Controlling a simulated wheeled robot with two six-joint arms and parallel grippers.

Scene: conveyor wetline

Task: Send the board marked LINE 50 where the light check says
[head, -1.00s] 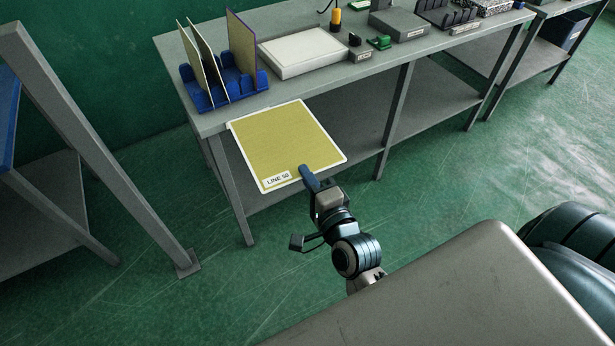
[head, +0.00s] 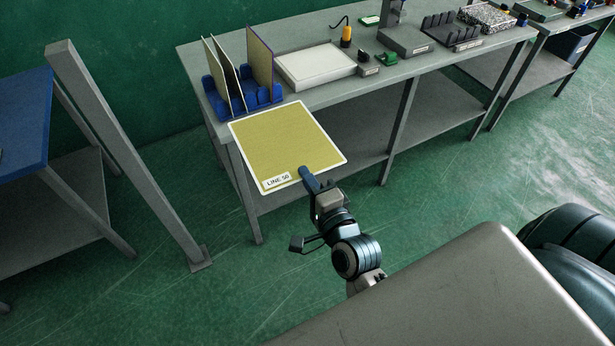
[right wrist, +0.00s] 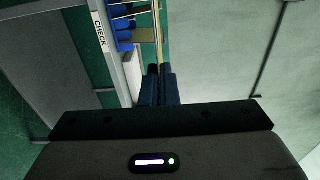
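The board marked LINE 50 (head: 288,143) is a yellow-green sheet with a pale border and a white label at its near edge. My right gripper (head: 308,178) is shut on that near edge, beside the label, and holds the board out in front of the bench. In the right wrist view the blue fingers (right wrist: 158,86) are together on the board, which shows edge-on (right wrist: 158,35). A flat white panel (head: 316,69), possibly the light check, lies on the bench beyond the board. A CHECK label (right wrist: 97,30) shows on the bench edge. My left gripper is out of view.
A blue rack (head: 239,100) holding upright boards stands at the bench's left end. Small devices, including a grey block (head: 405,41) and a dark slotted rack (head: 452,30), stand farther right. A grey post (head: 125,150) and a blue-topped table (head: 22,120) are at left. Green floor lies between.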

